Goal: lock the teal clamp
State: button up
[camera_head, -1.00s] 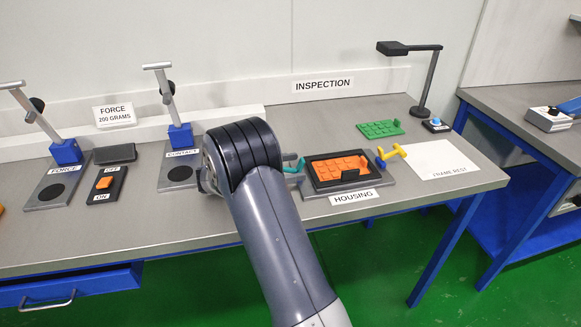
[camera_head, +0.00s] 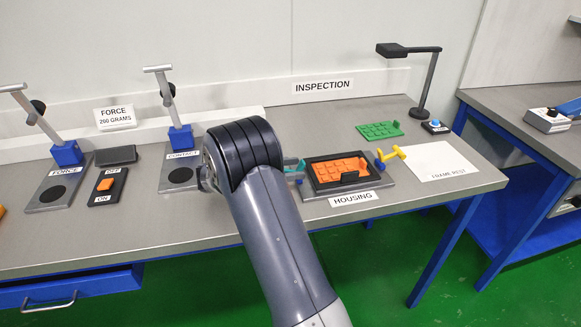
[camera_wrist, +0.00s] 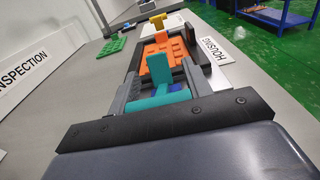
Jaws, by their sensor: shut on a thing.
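The teal clamp (camera_wrist: 159,99) sits at the near end of the housing in the wrist view, with a flat teal tab standing up from a crosswise teal bar. My gripper (camera_wrist: 160,73) has one finger on each side of it and is shut on it. In the head view only a bit of the teal clamp (camera_head: 294,166) shows beside my wrist, and my fingers are mostly hidden. The housing's dark frame (camera_head: 347,186) holds an orange studded block (camera_head: 337,170). A yellow clamp (camera_head: 391,156) stands at the frame's far end, its bar raised off the block.
A green studded plate (camera_head: 380,130) lies behind the housing. A lamp (camera_head: 428,85) and blue button (camera_head: 435,126) stand at the back right. The white frame rest (camera_head: 440,162) is clear. Two lever stands (camera_head: 180,140) (camera_head: 66,153) are at the left.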

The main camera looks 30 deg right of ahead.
aim_at(301, 163)
jog(key=y+p, duration=0.2)
jog(key=r+t+y+p, duration=0.1)
jog(key=p, duration=0.2)
jog(key=shift+s+d+r+y, duration=0.1)
jog(key=shift+d+r+y, duration=0.1)
jog(key=shift+d+y, duration=0.2)
jog(key=y+p, duration=0.1)
jog(key=p, duration=0.1)
jog(key=t+y+p, duration=0.1)
jog(key=y+p, duration=0.1)
jog(key=shift+s+d+r+p, duration=0.1)
jog(key=shift+s+d+p, duration=0.05)
jog(key=shift+d+p, duration=0.2)
jog(key=y+p, duration=0.2)
jog(key=d+t+y+p, duration=0.1)
jog(key=y+p, duration=0.1)
jog(key=shift+s, duration=0.1)
jog(key=shift+d+f+t+y+p, duration=0.3)
jog(key=shift+f+y+p, duration=0.15)
jog(key=shift+y+p, duration=0.65)
jog(key=shift+s+a, duration=0.1)
jog(key=o, duration=0.9)
jog(key=shift+o, duration=0.5)
